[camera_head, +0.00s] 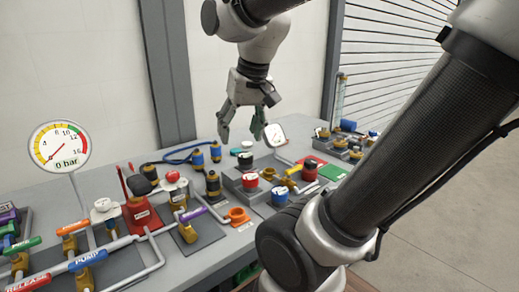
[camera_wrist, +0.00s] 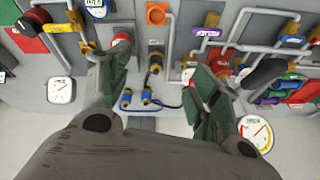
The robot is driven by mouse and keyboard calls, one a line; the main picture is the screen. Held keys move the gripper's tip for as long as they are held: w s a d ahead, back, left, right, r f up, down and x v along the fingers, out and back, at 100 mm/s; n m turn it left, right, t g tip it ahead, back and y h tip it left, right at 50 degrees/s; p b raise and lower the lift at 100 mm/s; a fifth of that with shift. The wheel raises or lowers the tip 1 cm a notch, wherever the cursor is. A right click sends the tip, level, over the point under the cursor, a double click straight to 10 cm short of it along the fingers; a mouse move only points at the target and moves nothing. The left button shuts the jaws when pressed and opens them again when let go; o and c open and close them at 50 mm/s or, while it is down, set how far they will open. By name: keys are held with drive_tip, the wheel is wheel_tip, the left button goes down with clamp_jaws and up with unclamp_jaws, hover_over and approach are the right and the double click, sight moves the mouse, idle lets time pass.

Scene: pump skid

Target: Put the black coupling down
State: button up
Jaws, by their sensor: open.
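A coupling with a black top (camera_head: 246,160) stands on a grey block (camera_head: 233,178) on the bench in the head view. My gripper (camera_head: 241,136) hangs above and behind it, fingers pointing down, open and with nothing visible between the fingertips. The wrist view shows the two green-padded fingers (camera_wrist: 160,62) spread wide. Below the gap between them a black-and-brass fitting (camera_wrist: 155,60) stands on the bench, well apart from the fingers. I cannot tell the black-topped coupling for certain in the wrist view.
Red (camera_head: 250,180) and blue (camera_head: 279,195) couplings stand near the block. An orange flanged port (camera_head: 237,216) sits at the front. A gauge (camera_head: 275,133) stands close to my gripper. Pipes and valves fill the left bench; blue-ended hose connectors (camera_wrist: 126,98) lie behind.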

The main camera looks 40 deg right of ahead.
drive_tip(key=s+f+n, duration=0.3)
drive_tip(key=s, duration=0.3)
drive_tip(key=shift+d+f+t, duration=0.25)
drive_tip(key=shift+d+t, duration=0.15)
drive_tip(key=shift+d, duration=0.05)
